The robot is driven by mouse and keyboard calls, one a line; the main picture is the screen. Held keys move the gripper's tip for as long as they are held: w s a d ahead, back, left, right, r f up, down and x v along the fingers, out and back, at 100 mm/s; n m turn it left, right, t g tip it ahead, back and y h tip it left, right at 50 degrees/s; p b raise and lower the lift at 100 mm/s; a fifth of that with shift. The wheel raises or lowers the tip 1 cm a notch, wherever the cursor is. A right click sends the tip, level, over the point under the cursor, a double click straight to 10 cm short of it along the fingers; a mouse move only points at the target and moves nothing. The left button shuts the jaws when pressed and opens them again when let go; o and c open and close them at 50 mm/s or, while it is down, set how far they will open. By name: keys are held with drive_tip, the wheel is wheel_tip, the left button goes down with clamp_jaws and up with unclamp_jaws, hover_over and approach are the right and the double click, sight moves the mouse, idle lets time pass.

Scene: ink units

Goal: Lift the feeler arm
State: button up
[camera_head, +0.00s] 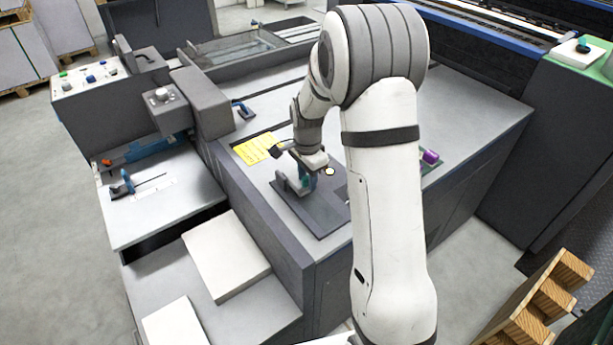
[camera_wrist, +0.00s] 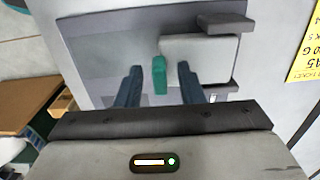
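A small teal lever (camera_wrist: 160,75), which looks like the feeler arm, stands beside a light grey block (camera_wrist: 200,50) with darker end pieces in the wrist view. The block sits on a dark grey plate (camera_head: 318,212) on the machine top. My gripper (camera_wrist: 161,72) is over the plate, its two dark blue fingers on either side of the teal lever. A gap shows on both sides of the lever, so the fingers look apart from it. In the head view my gripper (camera_head: 308,180) is small and partly hides the block and lever.
A yellow sheet (camera_head: 257,148) lies left of the plate. A purple object (camera_head: 430,157) stands right, partly behind my arm. A blue-handled tool (camera_head: 128,183) lies on the left tray. White paper stacks (camera_head: 226,253) stand at the front left; a wooden pallet (camera_head: 545,300) stands front right.

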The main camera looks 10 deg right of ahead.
drive_tip(key=shift+c, duration=0.5)
clamp_jaws()
drive_tip(key=shift+r, duration=0.1)
